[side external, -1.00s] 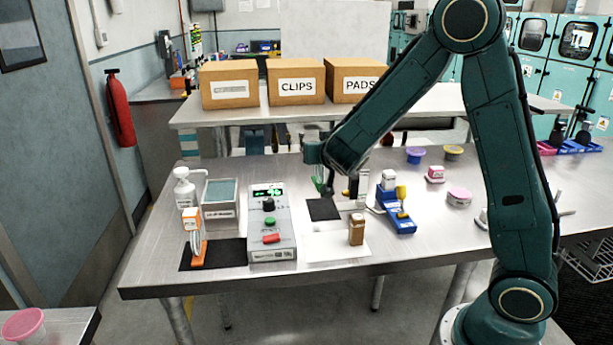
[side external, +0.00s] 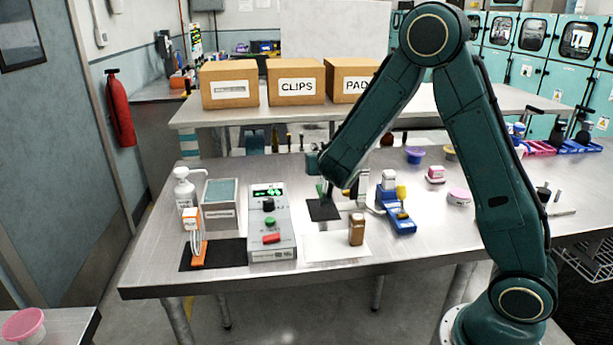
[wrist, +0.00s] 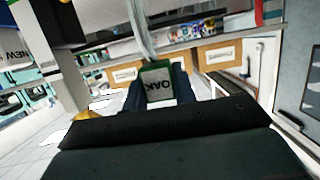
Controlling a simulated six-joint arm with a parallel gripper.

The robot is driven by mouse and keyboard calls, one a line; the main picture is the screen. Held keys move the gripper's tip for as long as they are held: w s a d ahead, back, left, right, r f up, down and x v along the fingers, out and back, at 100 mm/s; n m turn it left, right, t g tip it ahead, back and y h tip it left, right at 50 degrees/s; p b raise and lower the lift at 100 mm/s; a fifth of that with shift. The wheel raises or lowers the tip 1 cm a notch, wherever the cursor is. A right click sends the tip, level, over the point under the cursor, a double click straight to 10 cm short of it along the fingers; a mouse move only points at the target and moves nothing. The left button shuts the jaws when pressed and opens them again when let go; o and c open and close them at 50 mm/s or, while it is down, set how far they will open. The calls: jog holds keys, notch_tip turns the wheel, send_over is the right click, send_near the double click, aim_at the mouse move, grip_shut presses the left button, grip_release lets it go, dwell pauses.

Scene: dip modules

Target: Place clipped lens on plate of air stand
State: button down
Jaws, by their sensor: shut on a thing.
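My gripper (wrist: 158,88) is shut on a green clip (wrist: 156,68) with a grey face that carries dark, inverted lettering, seen between dark fingers in the wrist view. A pale strip rises above the clip. In the side view a small green part (side external: 322,189) shows under my wrist, above a black mat (side external: 323,210). Much of the grip is hidden by my arm there. An orange stand (side external: 198,250) with a white-and-orange head stands on another black mat at the left. I cannot tell from its label which stand is the air stand, and its plate is not clearly visible.
A grey control box (side external: 268,240) with a green display stands left of my gripper. A brown bottle (side external: 357,229) stands on a white sheet (side external: 325,248). A blue stand (side external: 397,217) with a yellow knob is to the right.

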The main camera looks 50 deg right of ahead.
jog(key=shift+f, duration=1.85)
jog(key=shift+f, duration=0.55)
jog(key=c, duration=1.1)
grip_release()
jog(key=shift+o, duration=0.2)
jog(key=v, duration=0.7)
jog(key=shift+s+a, duration=0.2)
jog(key=shift+r, duration=0.1)
